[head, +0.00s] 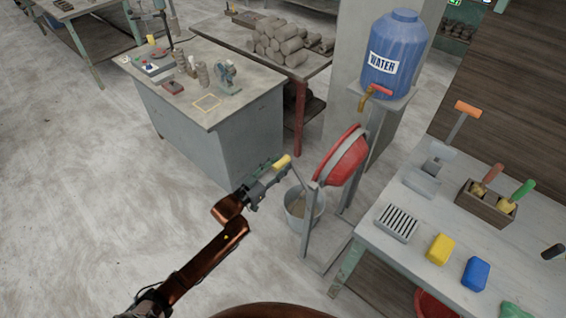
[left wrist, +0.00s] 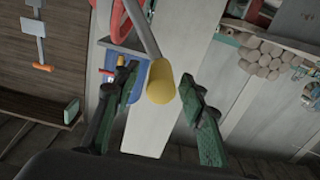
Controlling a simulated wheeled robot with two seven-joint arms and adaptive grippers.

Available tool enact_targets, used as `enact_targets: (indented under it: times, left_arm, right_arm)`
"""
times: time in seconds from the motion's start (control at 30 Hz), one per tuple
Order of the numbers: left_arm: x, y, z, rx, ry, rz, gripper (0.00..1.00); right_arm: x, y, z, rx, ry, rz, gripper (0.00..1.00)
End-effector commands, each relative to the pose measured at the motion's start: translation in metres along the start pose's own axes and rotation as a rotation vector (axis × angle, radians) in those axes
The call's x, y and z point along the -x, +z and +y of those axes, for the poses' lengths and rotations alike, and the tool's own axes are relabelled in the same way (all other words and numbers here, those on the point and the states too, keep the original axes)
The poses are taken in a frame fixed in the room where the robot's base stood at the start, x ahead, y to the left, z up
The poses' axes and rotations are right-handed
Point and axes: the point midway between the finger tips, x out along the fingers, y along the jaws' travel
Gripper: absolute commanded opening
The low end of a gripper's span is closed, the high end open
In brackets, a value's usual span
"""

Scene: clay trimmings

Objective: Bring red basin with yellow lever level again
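The red basin (head: 343,158) hangs in a grey stand and is tilted steeply, its opening facing up and left. Its lever ends in a yellow grip (head: 282,162), left of the basin in the head view. In the left wrist view the yellow grip (left wrist: 160,82) sits at the end of a grey rod, between my finger pads. My left gripper (head: 268,174) is open around or just short of the grip; the pads show gaps on both sides. I cannot tell how deep the grip lies between them. My right gripper is not in view.
A metal bucket (head: 296,207) stands below the basin. A blue water barrel (head: 395,48) with a tap stands behind it. A worktable with tools, sponges (head: 440,249) and a wooden box (head: 486,204) is at right. A grey workbench (head: 215,100) stands beyond my left arm.

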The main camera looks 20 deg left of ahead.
Motion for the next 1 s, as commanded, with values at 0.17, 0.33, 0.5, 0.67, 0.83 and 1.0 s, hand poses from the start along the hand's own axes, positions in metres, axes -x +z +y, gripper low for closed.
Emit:
enact_targets:
  times: [0.17,0.33,0.5,0.67,0.83,1.0]
  left_arm:
    - [-0.019,0.002,0.000,0.001,0.000,-0.002,0.39]
    - [-0.024,0.001,0.000,0.000,0.000,-0.002,0.39]
    - [-0.023,0.001,0.000,0.000,-0.001,-0.002,0.39]
    - [-0.023,0.001,0.000,0.000,-0.001,-0.001,0.28]
    - [-0.023,0.001,0.000,-0.001,-0.001,-0.002,0.17]
    - [-0.023,0.001,-0.001,-0.001,-0.002,-0.002,0.05]
  right_arm:
    - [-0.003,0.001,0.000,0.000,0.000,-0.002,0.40]
    - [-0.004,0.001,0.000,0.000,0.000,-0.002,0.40]
    - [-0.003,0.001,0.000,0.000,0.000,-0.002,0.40]
    - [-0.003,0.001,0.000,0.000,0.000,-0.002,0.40]
    - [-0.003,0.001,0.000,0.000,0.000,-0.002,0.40]
    - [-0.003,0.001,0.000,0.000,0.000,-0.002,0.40]
